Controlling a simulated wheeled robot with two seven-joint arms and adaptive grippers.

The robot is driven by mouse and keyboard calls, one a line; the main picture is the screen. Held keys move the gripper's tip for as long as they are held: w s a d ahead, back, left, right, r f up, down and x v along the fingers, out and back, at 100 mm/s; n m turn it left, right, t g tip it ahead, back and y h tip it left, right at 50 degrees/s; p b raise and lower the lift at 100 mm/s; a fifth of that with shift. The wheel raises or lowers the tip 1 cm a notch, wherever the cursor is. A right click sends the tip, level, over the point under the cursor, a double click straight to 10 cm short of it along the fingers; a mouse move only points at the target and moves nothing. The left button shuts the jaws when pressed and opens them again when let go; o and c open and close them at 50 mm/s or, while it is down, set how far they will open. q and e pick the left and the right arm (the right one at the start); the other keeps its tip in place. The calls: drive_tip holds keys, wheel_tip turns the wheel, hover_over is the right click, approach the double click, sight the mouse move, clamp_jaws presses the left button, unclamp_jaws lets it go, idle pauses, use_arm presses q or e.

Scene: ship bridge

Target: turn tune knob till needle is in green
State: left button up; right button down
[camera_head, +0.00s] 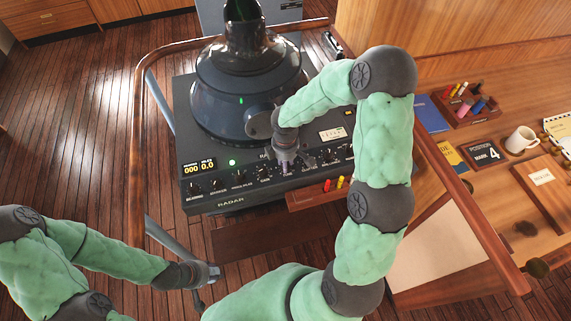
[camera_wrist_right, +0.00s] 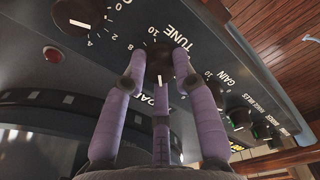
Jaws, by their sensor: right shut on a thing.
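The radar console (camera_head: 225,195) stands in the middle of the head view, with a row of dark knobs along its front. In the right wrist view the dark tune knob (camera_wrist_right: 160,62) sits beside its TUNE lettering. My right gripper (camera_head: 286,163) has its purple fingers (camera_wrist_right: 160,75) closed around this knob. In the head view the gripper hides the knob. A pale meter (camera_head: 331,133) shows on the console right of the gripper; its needle and green zone are too small to read. My left gripper (camera_head: 210,274) hangs in front of the console, apart from it; its opening is unclear.
The gain knob (camera_wrist_right: 238,117) is close beside the fingers. A dark radar hood (camera_head: 245,90) rises behind the gripper. A wooden rail (camera_head: 137,130) curves around the console. The desk at right holds a white mug (camera_head: 521,139) and a pen tray (camera_head: 465,103).

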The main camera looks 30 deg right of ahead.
drive_tip(key=m+b, duration=0.3)
drive_tip(key=shift+f+m, duration=0.2)
drive_tip(key=shift+m, duration=0.1)
drive_tip(key=m+b, duration=0.3)
drive_tip(key=shift+m, duration=0.3)
drive_tip(key=m+b, duration=0.1)
drive_tip(key=m, duration=0.2)
drive_tip(key=shift+r+m+g+b, duration=0.1)
drive_tip(key=shift+m+g+b, duration=0.2)
drive_tip(key=shift+b, duration=0.1)
drive_tip(key=shift+m+b, duration=0.65)
drive_tip(key=shift+m, duration=0.85)
drive_tip(key=c, duration=1)
unclamp_jaws()
drive_tip(key=shift+w, duration=0.1)
drive_tip(key=shift+r, duration=0.1)
